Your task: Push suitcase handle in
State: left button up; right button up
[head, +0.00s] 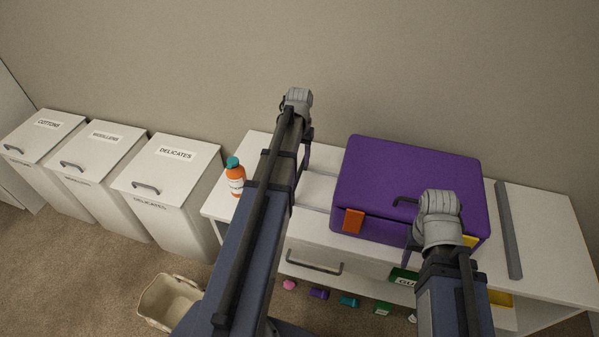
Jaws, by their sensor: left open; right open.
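A purple suitcase (410,175) lies flat on the white bench (545,215), with an orange latch (353,220) and a yellow latch (470,241) on its front. Two pale bars (318,174) seem to run left from its left side along the bench top; their far ends pass behind my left arm, and any crosspiece is hidden. My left gripper (305,150) is open, left of the suitcase near these bars; contact cannot be told. My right gripper (405,225) is open at the suitcase's front edge, partly hidden by its own wrist; nothing shows held.
An orange bottle with a teal cap (235,178) stands on the bench's left end. A grey strip (509,230) lies right of the suitcase. White labelled bins (170,175) stand at left. A beige basket (170,302) and small coloured items (318,293) are below.

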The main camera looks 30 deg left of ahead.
aim_at(300, 172)
pick_arm(q)
notch_tip(300, 172, down, 6)
jog(key=b, duration=0.4)
jog(key=shift+r, duration=0.2)
jog(key=shift+r, duration=0.1)
grip_shut()
jog(key=shift+d, duration=0.1)
dwell(0.9)
